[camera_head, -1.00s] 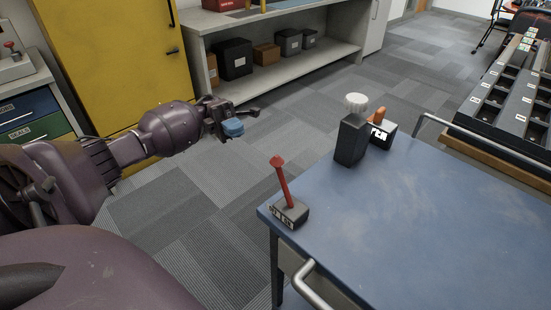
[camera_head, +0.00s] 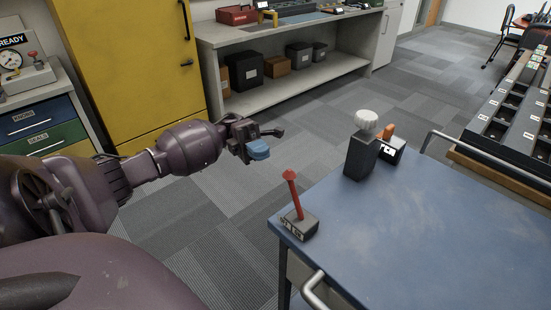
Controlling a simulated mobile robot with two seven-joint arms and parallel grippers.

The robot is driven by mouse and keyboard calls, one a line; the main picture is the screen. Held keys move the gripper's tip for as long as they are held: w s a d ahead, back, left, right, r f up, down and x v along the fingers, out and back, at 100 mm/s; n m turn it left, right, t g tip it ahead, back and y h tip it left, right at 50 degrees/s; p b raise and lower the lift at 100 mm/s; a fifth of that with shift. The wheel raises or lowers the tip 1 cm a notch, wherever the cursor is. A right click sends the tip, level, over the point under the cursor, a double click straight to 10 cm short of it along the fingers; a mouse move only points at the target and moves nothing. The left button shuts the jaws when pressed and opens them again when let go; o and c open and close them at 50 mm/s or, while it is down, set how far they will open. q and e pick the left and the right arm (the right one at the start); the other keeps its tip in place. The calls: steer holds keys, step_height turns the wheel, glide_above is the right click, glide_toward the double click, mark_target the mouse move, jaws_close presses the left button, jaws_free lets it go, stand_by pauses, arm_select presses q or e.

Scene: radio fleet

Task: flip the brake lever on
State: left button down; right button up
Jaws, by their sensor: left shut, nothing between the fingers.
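The red brake lever (camera_head: 292,190) stands up from a small dark base block (camera_head: 300,224) with white lettering. The base sits at the near left corner of the blue table (camera_head: 430,230). The lever leans slightly to the left, with a red pointed knob on top. My left gripper (camera_head: 262,143) is up and left of the lever, over the floor and clear of the table. It is shut, with its blue fingertip part showing and nothing held. My right gripper is not in view.
A dark block with a white knob (camera_head: 367,119) and a smaller box with an orange switch (camera_head: 389,132) stand at the table's far left edge. A metal rail (camera_head: 312,290) runs at the near edge. A yellow cabinet (camera_head: 130,70) and a shelf (camera_head: 290,90) stand behind.

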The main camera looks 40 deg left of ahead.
arm_select(q)
steer(key=p+x, duration=0.1)
steer(key=x, duration=0.7)
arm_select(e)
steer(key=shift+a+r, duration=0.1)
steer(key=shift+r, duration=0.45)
arm_select(q)
steer(key=shift+d, duration=0.15)
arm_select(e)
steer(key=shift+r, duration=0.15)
arm_select(q)
step_height(320, 180, up, 3)
steer(key=n+t+y+p, duration=0.1)
steer(key=t+y+p, duration=0.1)
steer(key=y+p, duration=0.45)
glide_above(295, 196)
steer(key=w+d, duration=0.1)
steer(key=d, duration=0.1)
steer(key=d+y, duration=0.1)
steer(key=d, duration=0.1)
steer(key=shift+s+d+f+y, duration=0.15)
steer(key=shift+s+f+y, duration=0.05)
steer(key=shift+f+y, duration=0.15)
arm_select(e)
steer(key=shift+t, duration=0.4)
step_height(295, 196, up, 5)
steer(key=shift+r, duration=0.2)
